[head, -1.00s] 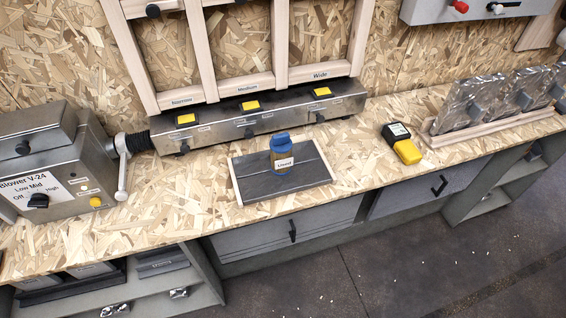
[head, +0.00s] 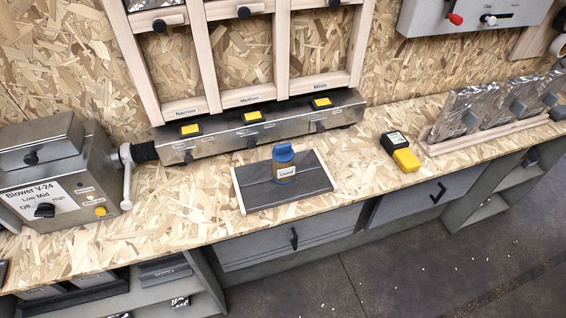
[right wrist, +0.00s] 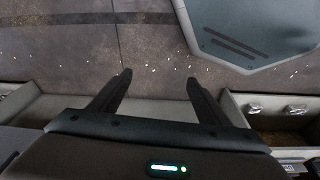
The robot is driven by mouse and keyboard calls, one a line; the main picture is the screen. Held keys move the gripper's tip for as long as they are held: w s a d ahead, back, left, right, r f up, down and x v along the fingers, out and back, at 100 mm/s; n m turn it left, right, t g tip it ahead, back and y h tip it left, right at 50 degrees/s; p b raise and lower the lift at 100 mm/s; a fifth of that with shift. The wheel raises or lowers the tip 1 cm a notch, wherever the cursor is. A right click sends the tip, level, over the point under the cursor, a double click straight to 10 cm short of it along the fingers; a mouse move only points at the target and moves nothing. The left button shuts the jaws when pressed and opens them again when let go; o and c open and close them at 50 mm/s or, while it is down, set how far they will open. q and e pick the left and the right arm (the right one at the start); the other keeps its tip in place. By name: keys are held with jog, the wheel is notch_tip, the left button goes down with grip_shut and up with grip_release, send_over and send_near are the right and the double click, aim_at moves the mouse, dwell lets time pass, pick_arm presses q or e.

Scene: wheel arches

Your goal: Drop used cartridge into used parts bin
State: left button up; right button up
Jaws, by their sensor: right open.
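My right gripper (right wrist: 157,82) shows in the right wrist view, its two dark fingers spread apart with nothing between them, above the floor. Neither gripper shows in the head view. I cannot pick out a used cartridge for certain. A small black and yellow block (head: 400,150) lies on the bench right of the middle. Dark trays (head: 75,286) stand on the low shelf at the lower left; their labels are too small to read, so I cannot tell whether one is the used parts bin.
A blue-capped bottle (head: 284,163) stands on a dark board (head: 252,192). A blower box (head: 65,190) is at the left. Foil-wrapped panels (head: 470,112) stand in a rack at the right.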

jog(key=w+a+r+n+t+y+p, duration=0.1)
jog(key=w+a+r, duration=0.15)
jog(key=r, duration=1.15)
jog(key=w+a+r+t, duration=0.15)
jog(key=w+r, duration=0.25)
jog(key=r, duration=1)
jog(key=w+a+r+n+g+y, duration=0.1)
jog(key=w+a+r+n, duration=0.45)
jog(key=a, duration=0.35)
jog(key=w+a+r+n+y, duration=0.2)
jog(key=w+a+r+n, duration=0.2)
jog(key=w+a+n, duration=0.4)
jog(key=w+a+r+n+g+y, duration=0.1)
jog(key=w+a+r+n, duration=0.3)
jog(key=a, duration=0.6)
jog(key=w+d+r+n+h, duration=0.3)
jog(key=w+r+n, duration=0.2)
jog(key=w, duration=0.2)
jog(key=w+d+r+n+t+h, duration=0.1)
jog(key=w+d+r+n+h, duration=0.2)
jog(key=w+r+n, duration=0.3)
jog(key=shift+w+d+h, duration=0.4)
jog(key=shift+w+d, duration=0.35)
jog(key=shift+w, duration=0.25)
